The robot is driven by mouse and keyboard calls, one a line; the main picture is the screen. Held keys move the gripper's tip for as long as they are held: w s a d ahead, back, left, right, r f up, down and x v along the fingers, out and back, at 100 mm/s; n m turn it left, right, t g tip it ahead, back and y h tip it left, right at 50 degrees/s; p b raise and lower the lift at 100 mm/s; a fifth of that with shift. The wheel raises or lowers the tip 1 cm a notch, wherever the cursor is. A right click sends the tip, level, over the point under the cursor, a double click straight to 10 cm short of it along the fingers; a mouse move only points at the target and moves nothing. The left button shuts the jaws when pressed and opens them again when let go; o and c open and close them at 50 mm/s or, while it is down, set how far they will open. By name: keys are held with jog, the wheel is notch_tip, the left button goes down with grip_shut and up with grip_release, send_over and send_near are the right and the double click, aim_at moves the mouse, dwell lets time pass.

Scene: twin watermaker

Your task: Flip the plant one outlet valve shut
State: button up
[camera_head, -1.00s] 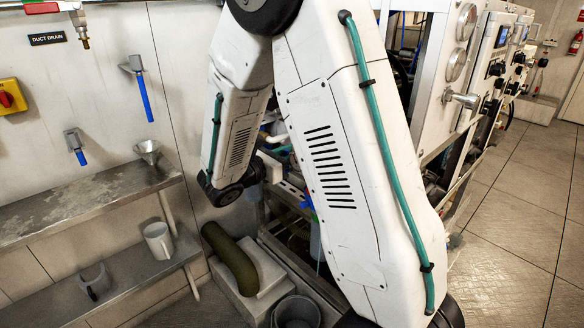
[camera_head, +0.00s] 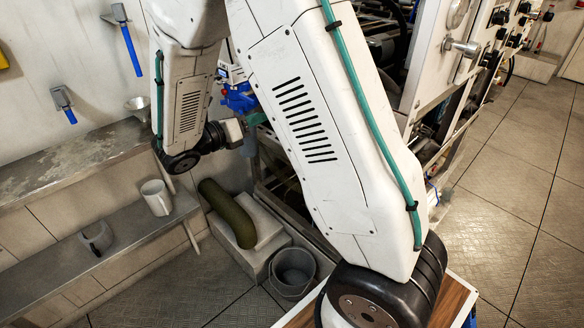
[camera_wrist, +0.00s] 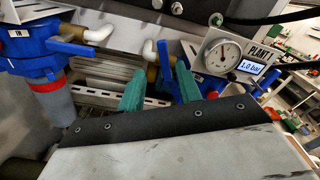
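In the wrist view, my gripper (camera_wrist: 160,92) shows two teal fingers standing apart with nothing held between them. A blue lever (camera_wrist: 164,62) by a brass fitting shows between and beyond the fingertips; I cannot tell how far off it is. It sits left of a round gauge (camera_wrist: 222,53) and a display (camera_wrist: 249,67) reading 1.0 bar, under a PLANT 1 label. Another blue lever (camera_wrist: 72,47) is at the left, and one more (camera_wrist: 268,82) at the right. No outlet label is readable.
A blue filter housing (camera_wrist: 30,55) marked IN is at the left of the wrist view. Open floor lies right.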

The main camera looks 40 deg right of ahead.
jog(key=s+a+m+g+y, duration=0.2)
jog(key=s+m+g+y, duration=0.1)
jog(key=s+m+y, duration=0.45)
jog(key=s+a+m+g+y, duration=0.2)
jog(key=s+a+m+y, duration=0.15)
jog(key=s+m, duration=0.65)
jog(key=s+a+r+m+t+y, duration=0.4)
jog(key=s+r+m+y, duration=0.1)
jog(key=s+y, duration=0.1)
jog(key=shift+s+a+r+t, duration=0.3)
jog(key=shift+s+a+r, duration=0.05)
jog(key=shift+s, duration=0.45)
jog(key=shift+a+f, duration=0.1)
